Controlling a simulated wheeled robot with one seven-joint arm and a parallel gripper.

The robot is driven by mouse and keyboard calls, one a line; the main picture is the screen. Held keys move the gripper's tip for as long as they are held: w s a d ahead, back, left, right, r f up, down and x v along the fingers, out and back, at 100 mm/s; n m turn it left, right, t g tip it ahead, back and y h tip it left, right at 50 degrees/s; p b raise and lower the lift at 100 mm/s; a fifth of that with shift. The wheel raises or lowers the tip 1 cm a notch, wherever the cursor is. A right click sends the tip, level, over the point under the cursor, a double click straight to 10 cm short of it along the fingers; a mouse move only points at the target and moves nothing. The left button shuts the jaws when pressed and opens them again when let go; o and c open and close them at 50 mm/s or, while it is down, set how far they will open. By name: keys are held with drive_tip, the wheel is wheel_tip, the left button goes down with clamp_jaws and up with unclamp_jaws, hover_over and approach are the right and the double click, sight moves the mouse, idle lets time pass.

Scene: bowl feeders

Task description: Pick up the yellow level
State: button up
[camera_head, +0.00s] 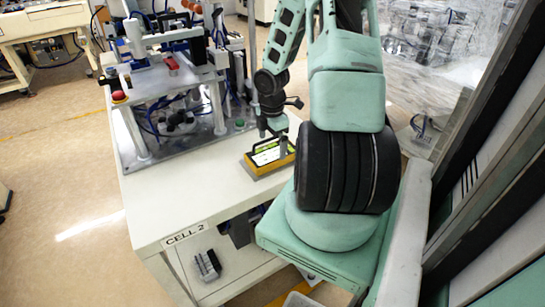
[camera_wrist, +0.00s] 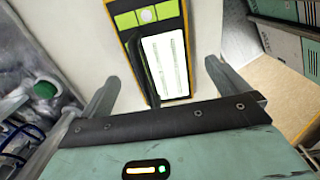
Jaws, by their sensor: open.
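The yellow level (camera_head: 259,168) lies on the white tabletop near its right side, with a dark, yellow-edged body and a pale green and white face. In the wrist view the level (camera_wrist: 176,50) shows a white panel, green blocks with a round pale spot, and a black bar along its left part. My gripper (camera_head: 272,140) is just over the level in the head view. In the wrist view my gripper (camera_wrist: 161,72) is open, with one finger on each side of the level and nothing held. The level's near end is hidden behind the gripper body.
A metal fixture (camera_head: 180,90) with blue tubing and a red button (camera_head: 119,97) stands on the table left of my arm. The tabletop (camera_head: 180,200) in front of it is clear. A dark object (camera_head: 207,265) sits on the lower shelf.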

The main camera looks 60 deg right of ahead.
sight(273, 152)
drive_tip(key=shift+d+f+b, duration=0.15)
drive_tip(key=shift+f+b, duration=0.15)
drive_tip(key=shift+f, duration=2.05)
